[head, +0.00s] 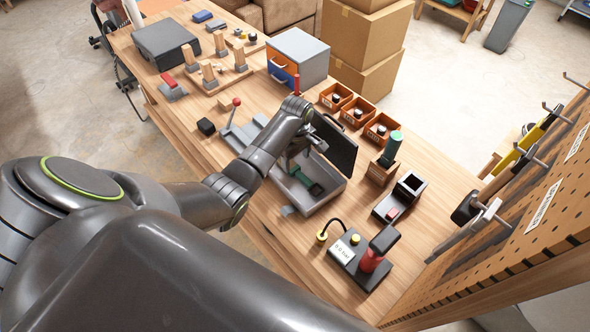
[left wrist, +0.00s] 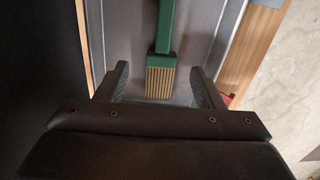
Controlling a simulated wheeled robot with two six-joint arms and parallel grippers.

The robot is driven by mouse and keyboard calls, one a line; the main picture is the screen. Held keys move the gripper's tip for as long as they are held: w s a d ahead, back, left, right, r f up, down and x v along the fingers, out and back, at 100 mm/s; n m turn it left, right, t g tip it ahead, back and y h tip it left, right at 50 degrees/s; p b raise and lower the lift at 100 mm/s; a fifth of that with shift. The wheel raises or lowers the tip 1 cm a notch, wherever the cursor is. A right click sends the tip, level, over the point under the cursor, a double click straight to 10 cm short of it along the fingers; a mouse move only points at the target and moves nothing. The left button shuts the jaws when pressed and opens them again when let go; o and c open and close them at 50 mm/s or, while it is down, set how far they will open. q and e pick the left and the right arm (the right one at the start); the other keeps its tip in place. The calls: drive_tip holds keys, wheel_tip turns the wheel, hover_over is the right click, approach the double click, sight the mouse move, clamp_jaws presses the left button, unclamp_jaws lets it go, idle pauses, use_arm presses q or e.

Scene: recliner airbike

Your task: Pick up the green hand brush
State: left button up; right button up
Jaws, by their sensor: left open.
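The green hand brush (left wrist: 166,42) lies in an open grey case on the workbench. In the left wrist view its green handle runs up from a block of tan bristles (left wrist: 160,83). In the head view a green part of the brush (head: 313,187) shows inside the case, partly hidden by my arm. My left gripper (left wrist: 159,88) is open, with one finger on each side of the bristle end, and nothing is held. My right gripper is not in view.
The grey case (head: 318,204) has its dark lid (head: 334,146) raised at the back. Small orange bins (head: 335,97), a green-capped cylinder (head: 391,146) and a red-and-black device (head: 374,255) stand nearby. A pegboard (head: 545,215) with hanging tools rises at the right.

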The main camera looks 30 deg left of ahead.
sight(295, 169)
use_arm(q)
drive_tip(key=shift+a+f, duration=0.2)
drive_tip(key=shift+f, duration=2.05)
drive_tip(key=c, duration=1.1)
drive_tip(key=shift+r, duration=0.15)
wheel_tip(295, 169, up, 10)
drive_tip(key=shift+f, duration=0.1)
